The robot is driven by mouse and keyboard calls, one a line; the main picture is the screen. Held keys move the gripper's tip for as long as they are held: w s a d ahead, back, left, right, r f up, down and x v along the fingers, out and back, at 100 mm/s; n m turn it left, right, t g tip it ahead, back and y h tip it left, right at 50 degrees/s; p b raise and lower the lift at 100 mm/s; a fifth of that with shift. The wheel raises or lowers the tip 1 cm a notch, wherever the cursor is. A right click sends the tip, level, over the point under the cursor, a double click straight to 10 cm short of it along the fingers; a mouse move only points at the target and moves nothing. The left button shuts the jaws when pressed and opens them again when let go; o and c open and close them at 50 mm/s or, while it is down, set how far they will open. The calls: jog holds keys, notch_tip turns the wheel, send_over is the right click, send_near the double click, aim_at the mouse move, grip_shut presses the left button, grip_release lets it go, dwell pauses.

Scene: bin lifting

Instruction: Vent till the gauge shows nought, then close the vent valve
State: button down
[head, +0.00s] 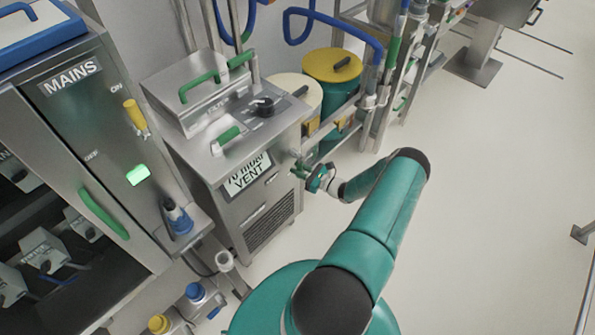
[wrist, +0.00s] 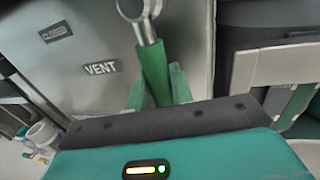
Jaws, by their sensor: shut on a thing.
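A steel vent unit (head: 225,160) stands left of centre. The vent valve's green lever (wrist: 152,68) hangs from a round metal pivot (wrist: 140,10) in the wrist view. It points downward, to the right of the VENT label (wrist: 101,68) and farther from the CLOSED label (wrist: 55,32). My gripper (wrist: 157,80) is shut on the lever, one green finger on each side. In the head view my gripper (head: 320,180) is at the unit's right side.
A MAINS cabinet (head: 75,75) with a yellow lever (head: 135,114) and a lit green lamp (head: 138,175) stands at left. Drums, one yellow-lidded (head: 332,65), stand behind the unit beside a pipe rack. Bottles (head: 195,292) sit low at left. The floor (head: 490,180) at right is clear.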

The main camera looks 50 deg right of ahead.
jog(key=shift+s+d+f, duration=0.15)
dwell(0.3)
jog(key=c, duration=1.3)
grip_release()
jog(key=v, duration=1.3)
jog(key=shift+s, duration=0.3)
jog(key=shift+d, duration=0.1)
